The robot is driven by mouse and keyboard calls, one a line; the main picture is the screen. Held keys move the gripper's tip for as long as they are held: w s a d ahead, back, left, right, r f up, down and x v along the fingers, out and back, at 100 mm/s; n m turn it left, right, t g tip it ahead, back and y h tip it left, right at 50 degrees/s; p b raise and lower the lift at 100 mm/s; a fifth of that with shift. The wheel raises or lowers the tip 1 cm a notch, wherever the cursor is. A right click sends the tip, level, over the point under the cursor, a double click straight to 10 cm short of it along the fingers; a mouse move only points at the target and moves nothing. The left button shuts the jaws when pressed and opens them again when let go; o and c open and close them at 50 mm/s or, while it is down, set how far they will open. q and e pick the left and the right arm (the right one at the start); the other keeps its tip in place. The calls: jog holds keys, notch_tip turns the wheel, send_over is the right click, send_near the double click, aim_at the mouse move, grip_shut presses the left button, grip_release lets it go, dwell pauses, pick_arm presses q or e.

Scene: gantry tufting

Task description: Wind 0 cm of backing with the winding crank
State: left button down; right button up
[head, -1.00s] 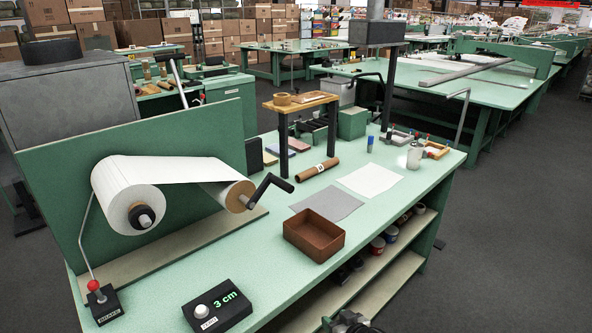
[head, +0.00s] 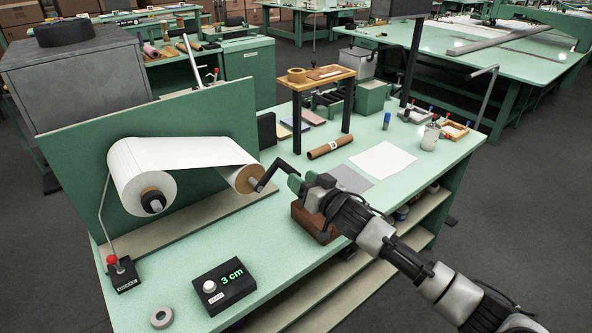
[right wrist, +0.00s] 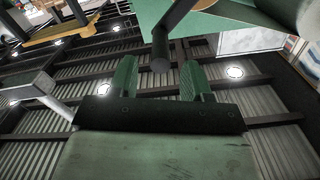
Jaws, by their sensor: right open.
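The winding crank (head: 265,178) is a black bent arm on the take-up roll (head: 246,178), its handle running toward my right gripper. A white web of backing (head: 205,151) runs from the large white roll (head: 140,170) to the take-up roll. The black counter box (head: 224,287) reads 3 cm in green. My right gripper (head: 294,181) is at the handle's end. In the right wrist view its two green fingers (right wrist: 160,82) are open, and the dark handle (right wrist: 160,55) ends between them with gaps on both sides. My left gripper is not in view.
A brake lever with a red knob (head: 112,260) stands at the bench's left front. A grey tape ring (head: 161,317) lies near the counter. My right arm partly hides a brown tray (head: 312,222). A small wooden stand (head: 318,78) and a cardboard tube (head: 331,149) are behind.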

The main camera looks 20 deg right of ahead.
aim_at(296, 172)
jog(key=shift+x, duration=1.5)
grip_shut()
